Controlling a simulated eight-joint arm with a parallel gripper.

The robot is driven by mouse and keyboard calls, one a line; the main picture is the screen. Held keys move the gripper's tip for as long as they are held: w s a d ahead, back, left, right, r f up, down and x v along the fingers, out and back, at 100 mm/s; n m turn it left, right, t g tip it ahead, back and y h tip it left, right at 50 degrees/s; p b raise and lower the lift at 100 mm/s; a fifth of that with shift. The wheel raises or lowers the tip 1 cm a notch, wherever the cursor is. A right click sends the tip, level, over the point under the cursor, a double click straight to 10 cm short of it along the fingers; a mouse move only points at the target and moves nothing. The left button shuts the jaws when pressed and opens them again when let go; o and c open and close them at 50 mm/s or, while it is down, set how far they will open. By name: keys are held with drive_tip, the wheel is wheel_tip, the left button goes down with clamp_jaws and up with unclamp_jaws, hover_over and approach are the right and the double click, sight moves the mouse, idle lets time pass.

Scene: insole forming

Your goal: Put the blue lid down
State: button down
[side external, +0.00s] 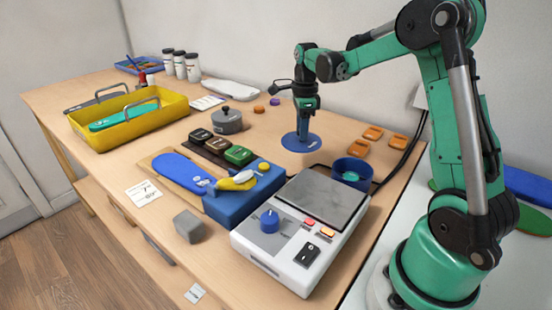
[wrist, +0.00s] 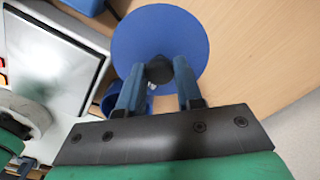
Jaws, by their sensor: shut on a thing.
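The blue lid (side external: 301,141) is a flat round disc with a dark knob. My gripper (side external: 303,122) is shut on its knob and points down at the table. In the wrist view the lid (wrist: 160,35) lies level beyond the fingers (wrist: 160,82), with the dark knob (wrist: 159,69) between them. I cannot tell whether the lid touches the table or hangs just above it. An open blue pot (side external: 352,173) with something teal inside stands to the lid's lower right, and the lid is apart from it. The pot is partly hidden in the wrist view (wrist: 112,97).
A white machine with a grey plate (side external: 322,197) stands in front of the lid. A blue block (side external: 243,205) is at the lower left and orange pieces (side external: 372,133) are at the right. A grey lidded pot (side external: 227,122) is to the left. Bare wood (side external: 262,138) surrounds the lid.

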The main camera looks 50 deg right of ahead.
wheel_tip(320, 180, down, 7)
drive_tip(key=shift+r, duration=0.2)
drive_tip(key=shift+f, duration=0.1)
drive_tip(key=c, duration=0.6)
unclamp_jaws()
